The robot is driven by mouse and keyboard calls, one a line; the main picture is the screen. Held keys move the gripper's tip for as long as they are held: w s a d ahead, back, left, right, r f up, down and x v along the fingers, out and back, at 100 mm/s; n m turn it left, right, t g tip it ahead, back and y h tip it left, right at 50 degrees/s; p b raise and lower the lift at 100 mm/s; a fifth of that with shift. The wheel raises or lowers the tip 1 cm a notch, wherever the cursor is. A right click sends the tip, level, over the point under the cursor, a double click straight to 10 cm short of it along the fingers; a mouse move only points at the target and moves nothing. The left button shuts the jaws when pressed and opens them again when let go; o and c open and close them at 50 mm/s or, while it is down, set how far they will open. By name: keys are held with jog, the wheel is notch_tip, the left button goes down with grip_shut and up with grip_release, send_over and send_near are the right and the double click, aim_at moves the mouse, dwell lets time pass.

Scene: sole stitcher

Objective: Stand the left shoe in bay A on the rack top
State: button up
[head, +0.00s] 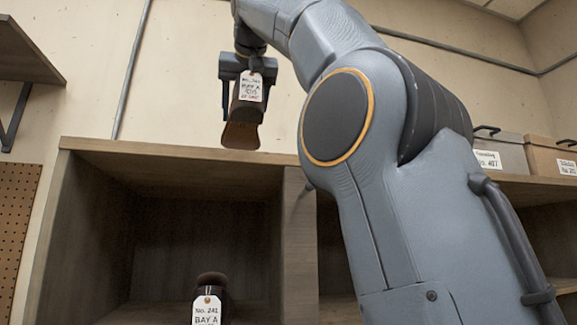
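My gripper (243,98) is in the upper middle of the head view, its fingers pointing down on both sides of a brown shoe (241,132). It appears shut on this shoe, which hangs with its tan end downward, above the level of the rack top (170,149). A second dark brown shoe (211,281) stands low in the open left compartment, with a tag reading No. 241, BAY A. Its lower part is cut off by the frame.
The rack's left top is bare where I see it. Two boxes, a grey one (503,153) and a tan one (553,158), stand on the top at the right. A wall shelf (28,58) juts out upper left. My arm hides the middle of the rack.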

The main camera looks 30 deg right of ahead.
aim_at(246, 114)
jog(key=shift+s+f, duration=0.1)
jog(key=shift+f, duration=4.8)
jog(key=shift+f, duration=0.1)
jog(key=o, duration=1.4)
jog(key=shift+s, duration=0.1)
jog(key=b+v, duration=0.3)
jog(key=v, duration=0.8)
jog(key=shift+s+a+r, duration=0.15)
jog(key=shift+s+r, duration=0.05)
jog(key=shift+s, duration=0.15)
jog(key=shift+s, duration=0.1)
